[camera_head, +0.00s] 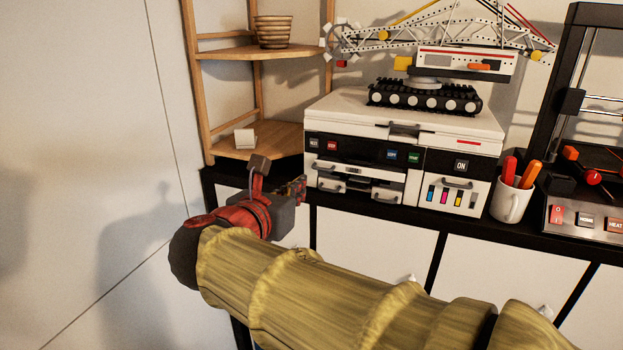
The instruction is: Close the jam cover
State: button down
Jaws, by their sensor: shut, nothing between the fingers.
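A white and black printer (462,137) stands on the black-edged shelf. Its lower front left has a panel with small handles (358,170) that looks slightly uneven, with a dark gap beside it. I cannot tell for certain which part is the jam cover. No label for it is readable. My gripper (281,178) is at the left front of the printer, near its lower left corner. It is shut and empty. Its dark body and red wrist hide part of the shelf edge. I cannot tell whether it touches the printer.
A toy crane (425,95) stands on the printer's top. A white mug (511,203) with orange and red tools is right of the printer, and a 3D printer (585,215) is beyond it. A wooden rack (228,52) with a bowl (274,32) stands left. Open space lies before the left wall.

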jog(key=p, duration=0.1)
send_near(327, 164)
jog(key=x, duration=0.2)
jog(key=f+x, duration=0.1)
jog(key=x, duration=0.1)
jog(key=shift+w+a, duration=0.1)
jog(key=shift+w, duration=0.1)
jog(key=x, duration=0.3)
jog(key=shift+w+d+r+p, duration=0.2)
jog(key=shift+w+r+p, duration=0.1)
jog(key=shift+p, duration=0.05)
jog(key=shift+s, duration=0.1)
